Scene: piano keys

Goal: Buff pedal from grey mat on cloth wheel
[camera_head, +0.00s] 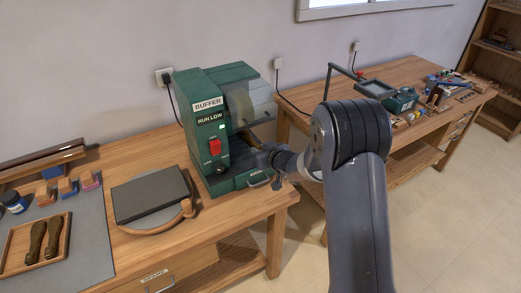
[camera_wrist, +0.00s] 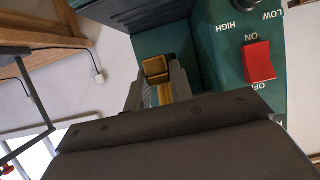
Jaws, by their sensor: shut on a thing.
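The green buffer (camera_head: 192,108) stands on the left bench, with its red switch (camera_head: 215,147) on the front. My gripper (camera_head: 259,155) is in front of the buffer, low and near the wheel side. In the wrist view its fingers (camera_wrist: 157,92) are shut on a brass-coloured pedal (camera_wrist: 155,67), whose end sticks out beyond them. Whether the pedal touches the wheel cannot be told. The grey mat (camera_head: 95,240) lies at the left of the bench.
A wooden tray (camera_head: 64,243) with dark-handled tools, a blue bottle (camera_head: 14,203) and small blocks sit on the mat. A dark slab (camera_head: 148,196) lies between mat and buffer. A second bench (camera_head: 310,120) with tools stands right.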

